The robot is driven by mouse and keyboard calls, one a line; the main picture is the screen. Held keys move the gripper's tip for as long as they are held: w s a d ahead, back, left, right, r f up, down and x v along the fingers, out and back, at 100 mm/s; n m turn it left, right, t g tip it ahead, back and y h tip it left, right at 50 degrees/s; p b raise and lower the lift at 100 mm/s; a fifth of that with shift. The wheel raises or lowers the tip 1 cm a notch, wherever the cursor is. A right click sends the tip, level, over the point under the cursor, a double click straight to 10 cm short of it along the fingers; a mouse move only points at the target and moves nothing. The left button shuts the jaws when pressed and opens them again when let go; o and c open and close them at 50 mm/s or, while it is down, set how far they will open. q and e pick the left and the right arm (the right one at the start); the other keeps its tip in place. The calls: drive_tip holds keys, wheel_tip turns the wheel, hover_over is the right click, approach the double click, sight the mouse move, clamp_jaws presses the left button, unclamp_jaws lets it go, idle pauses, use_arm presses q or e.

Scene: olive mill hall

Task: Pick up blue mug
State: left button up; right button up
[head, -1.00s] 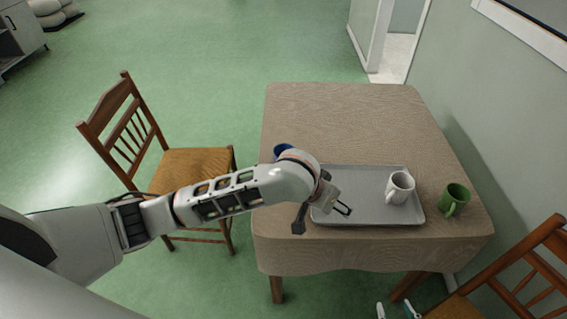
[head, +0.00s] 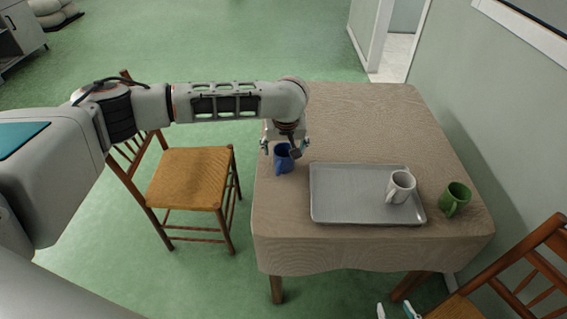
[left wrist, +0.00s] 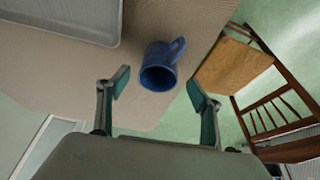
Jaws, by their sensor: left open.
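The blue mug (head: 284,161) stands on the table near its left edge, left of the tray. My left gripper (head: 286,147) is over the mug, with its fingers spread on either side. In the left wrist view the blue mug (left wrist: 160,72) shows ahead of and between the spread fingertips of my left gripper (left wrist: 159,87), its handle towards the upper right. I see no finger closed on it. Only the fingertips of my right gripper (head: 396,311) show at the bottom edge of the head view, apart and empty.
A grey tray (head: 335,205) on the table (head: 350,120) holds a white mug (head: 400,187). A green mug (head: 455,198) stands right of the tray. A wooden chair (head: 190,178) is at the left, another (head: 530,265) at the lower right. The table's back is clear.

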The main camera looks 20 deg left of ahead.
sight(285, 156)
use_arm(q)
drive_tip(key=b+x, duration=0.1)
drive_tip(key=x, duration=0.4)
drive_tip(key=shift+d+f+b, duration=0.1)
drive_tip(key=shift+f+b, duration=0.25)
drive_tip(key=shift+f, duration=0.05)
drive_tip(key=c, duration=1.3)
